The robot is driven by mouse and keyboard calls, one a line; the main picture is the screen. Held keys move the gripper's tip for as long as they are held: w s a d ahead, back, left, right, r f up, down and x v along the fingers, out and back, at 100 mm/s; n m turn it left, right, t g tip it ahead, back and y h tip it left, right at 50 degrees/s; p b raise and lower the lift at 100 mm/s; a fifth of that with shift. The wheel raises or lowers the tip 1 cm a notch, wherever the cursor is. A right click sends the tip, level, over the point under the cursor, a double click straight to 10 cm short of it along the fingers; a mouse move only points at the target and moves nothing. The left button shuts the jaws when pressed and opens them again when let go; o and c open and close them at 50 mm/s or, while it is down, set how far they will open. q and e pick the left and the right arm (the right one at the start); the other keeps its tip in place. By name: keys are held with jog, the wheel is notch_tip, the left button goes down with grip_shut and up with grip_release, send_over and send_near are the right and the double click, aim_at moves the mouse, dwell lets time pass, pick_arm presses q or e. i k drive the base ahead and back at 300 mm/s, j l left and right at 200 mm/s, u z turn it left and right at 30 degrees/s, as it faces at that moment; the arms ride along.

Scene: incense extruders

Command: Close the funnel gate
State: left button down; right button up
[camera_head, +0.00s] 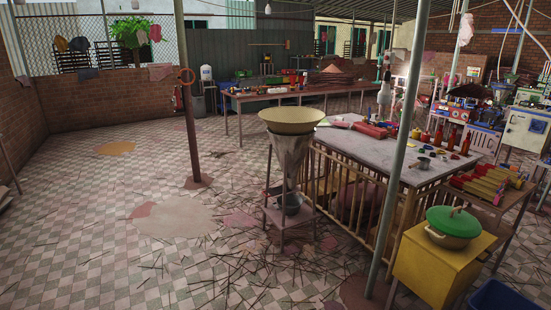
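A tall metal funnel (291,155) stands upright in a frame near the middle of the head view. A wide tan bowl-like top (291,121) sits at its upper end. A dark pot (289,203) rests on the stand's low shelf (281,220) under the funnel's narrow end. The funnel gate is too small to make out, so I cannot tell whether it is open or shut. Neither of my grippers is in view.
A grey-topped table (375,151) with several small items stands right of the funnel. A yellow cabinet (436,268) carries a green-lidded pot (453,224). Posts (188,110) rise on both sides. The tiled floor at left is mostly open, with scattered sticks (235,275) in front.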

aim_at(277, 191)
jog(key=i, duration=1.65)
jog(key=i+z, duration=0.15)
jog(key=i, duration=0.35)
jog(key=i+j+z, duration=0.15)
jog(key=i, duration=0.35)
jog(key=i+j+z, duration=0.2)
jog(key=i, duration=0.25)
jog(key=i+j+z, duration=0.15)
jog(key=i, duration=0.35)
jog(key=j, duration=0.05)
